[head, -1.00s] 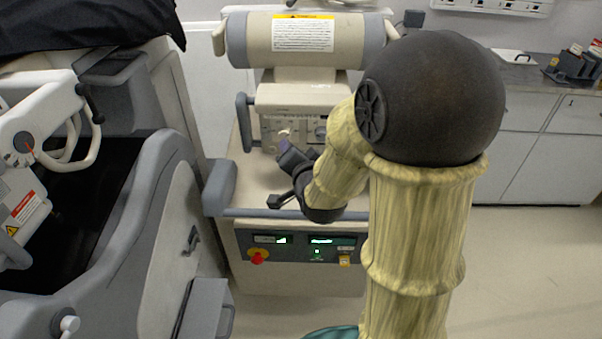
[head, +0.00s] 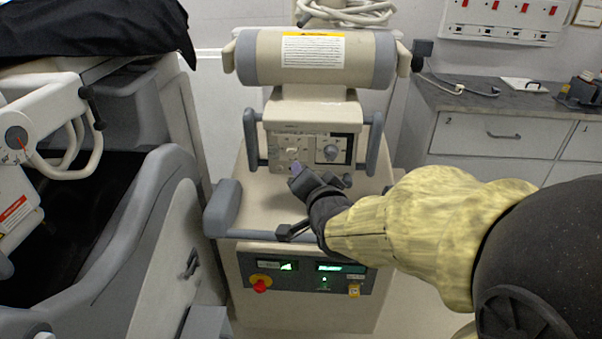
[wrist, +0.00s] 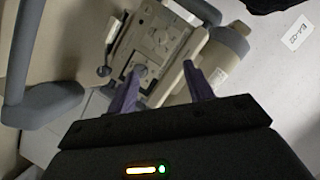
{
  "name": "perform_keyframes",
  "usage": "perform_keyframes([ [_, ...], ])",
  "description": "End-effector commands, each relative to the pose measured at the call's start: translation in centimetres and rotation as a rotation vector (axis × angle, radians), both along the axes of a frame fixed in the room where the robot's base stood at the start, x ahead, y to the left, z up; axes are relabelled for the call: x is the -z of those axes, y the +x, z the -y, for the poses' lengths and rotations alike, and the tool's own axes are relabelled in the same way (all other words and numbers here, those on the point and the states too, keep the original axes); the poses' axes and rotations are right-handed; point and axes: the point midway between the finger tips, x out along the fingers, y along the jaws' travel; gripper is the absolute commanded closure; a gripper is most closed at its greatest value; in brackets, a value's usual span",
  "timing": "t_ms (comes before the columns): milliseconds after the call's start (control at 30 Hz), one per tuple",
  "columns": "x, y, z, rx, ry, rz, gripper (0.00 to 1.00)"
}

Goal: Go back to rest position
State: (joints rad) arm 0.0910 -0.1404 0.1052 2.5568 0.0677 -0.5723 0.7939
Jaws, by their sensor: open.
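My gripper (head: 296,174) is in front of the control panel of a beige wheeled machine (head: 318,210). In the wrist view the two purple fingers of my gripper (wrist: 160,88) stand apart with nothing between them. The panel (head: 300,152), with its knobs, lies beyond the fingertips, and it also shows in the wrist view (wrist: 150,55). I cannot tell the exact gap between fingertips and panel. My yellow-sleeved arm reaches in from the lower right and hides part of the machine's right side.
A grey handle (head: 222,205) and a front rail border the machine's top. A red knob (head: 261,284) sits on the lower front. A large grey and white machine (head: 150,235) stands close on the left. A counter with drawers (head: 490,135) is at the back right.

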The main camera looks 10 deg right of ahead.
Motion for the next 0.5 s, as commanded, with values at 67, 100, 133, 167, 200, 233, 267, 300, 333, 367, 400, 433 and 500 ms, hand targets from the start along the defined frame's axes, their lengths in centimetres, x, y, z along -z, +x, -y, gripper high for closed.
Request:
perform_keyframes([
  [67, 0.0, 0.0, 0.0, 0.000, 0.000, 0.000, 0.48],
  [100, 0.0, 0.0, 0.0, 0.000, 0.000, 0.000, 0.48],
  [133, 0.0, 0.0, 0.0, 0.000, 0.000, 0.000, 0.48],
  [167, 0.0, 0.0, 0.0, 0.000, 0.000, -0.001, 0.48],
  [200, 0.1, 0.0, 0.0, -0.001, -0.002, -0.004, 0.48],
  [233, 0.2, 0.0, 0.0, -0.002, -0.006, -0.010, 0.48],
  [267, 0.5, 0.0, 0.0, -0.006, -0.013, -0.021, 0.48],
  [300, 1.0, -0.1, 0.0, -0.011, -0.028, -0.043, 0.48],
  [333, 1.5, -0.2, -0.1, -0.018, -0.043, -0.066, 0.48],
  [367, 2.1, -0.3, -0.1, -0.028, -0.062, -0.095, 0.48],
  [400, 3.2, -0.6, -0.1, -0.044, -0.094, -0.143, 0.48],
  [433, 4.1, -0.9, -0.1, -0.059, -0.121, -0.185, 0.48],
  [500, 6.5, -1.8, -0.1, -0.107, -0.195, -0.300, 0.48],
])
